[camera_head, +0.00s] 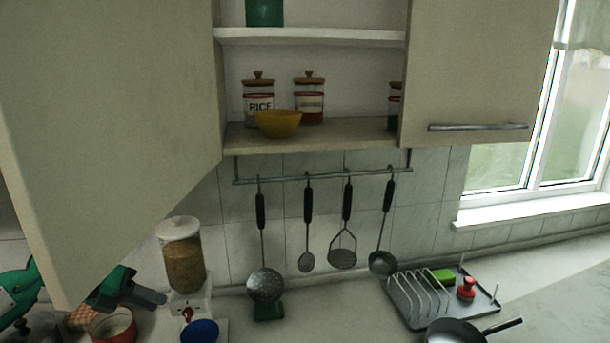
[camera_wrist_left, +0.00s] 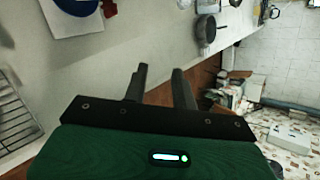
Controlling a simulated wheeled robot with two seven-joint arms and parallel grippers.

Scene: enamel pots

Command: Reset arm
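My left gripper (camera_head: 148,297) is low at the left in the head view, above the counter and partly behind the cabinet's left door (camera_head: 110,120). Its green arm shows at the left edge. In the left wrist view, its two dark fingers (camera_wrist_left: 160,69) stand apart with nothing between them. My right gripper is in neither view.
The left door hangs open over the counter; the right door (camera_head: 475,70) covers part of the shelves. A yellow bowl (camera_head: 278,123) stands on the lower shelf. A red pot (camera_head: 112,326), blue bowl (camera_head: 200,332), cereal jar (camera_head: 183,258), dish rack (camera_head: 425,302) and pan (camera_head: 455,331) occupy the counter.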

